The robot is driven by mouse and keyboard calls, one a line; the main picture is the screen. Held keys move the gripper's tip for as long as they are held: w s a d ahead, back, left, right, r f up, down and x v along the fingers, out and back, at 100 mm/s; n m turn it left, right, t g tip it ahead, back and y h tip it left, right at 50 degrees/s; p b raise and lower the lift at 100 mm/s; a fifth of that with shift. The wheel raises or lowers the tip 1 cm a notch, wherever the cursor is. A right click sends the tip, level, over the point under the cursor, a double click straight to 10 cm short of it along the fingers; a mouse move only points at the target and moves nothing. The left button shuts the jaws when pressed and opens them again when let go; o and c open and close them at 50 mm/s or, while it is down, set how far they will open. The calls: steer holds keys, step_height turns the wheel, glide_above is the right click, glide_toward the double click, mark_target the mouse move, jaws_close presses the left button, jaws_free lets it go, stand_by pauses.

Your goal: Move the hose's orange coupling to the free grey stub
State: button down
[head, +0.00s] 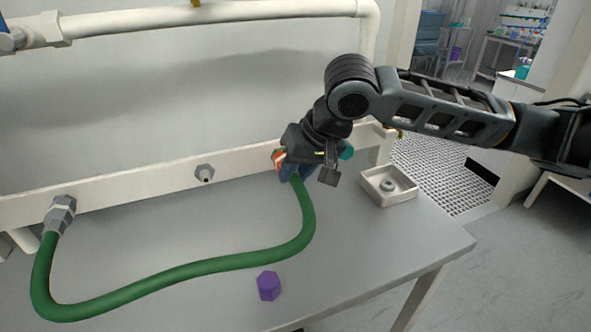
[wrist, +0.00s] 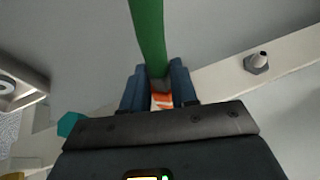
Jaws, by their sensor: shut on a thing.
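My gripper (head: 291,171) is shut on the hose's orange coupling (head: 277,156), close to the white rail. In the wrist view the orange and white coupling (wrist: 162,101) sits between the blue fingers (wrist: 158,78). Whether it is on a stub behind the gripper is hidden. The green hose (head: 200,266) runs from it in a loop over the bench to a grey fitting (head: 60,214) at the rail's left end. The free grey stub (head: 204,173) sticks out of the rail, left of my gripper; it also shows in the wrist view (wrist: 257,63).
A purple hexagonal cap (head: 268,286) stands on the grey bench near its front. A white tray (head: 388,200) holding a grey ring is at the right. A teal part (head: 346,151) shows just right of my gripper.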

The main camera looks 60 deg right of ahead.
steer(key=shift+s+a, duration=0.5)
steer(key=shift+s, duration=0.25)
steer(key=shift+s+a, duration=0.55)
steer(key=shift+s, duration=0.25)
steer(key=shift+s+a, duration=0.5)
steer(key=shift+s, duration=0.25)
steer(key=shift+w+b, duration=0.1)
steer(key=shift+b, duration=0.2)
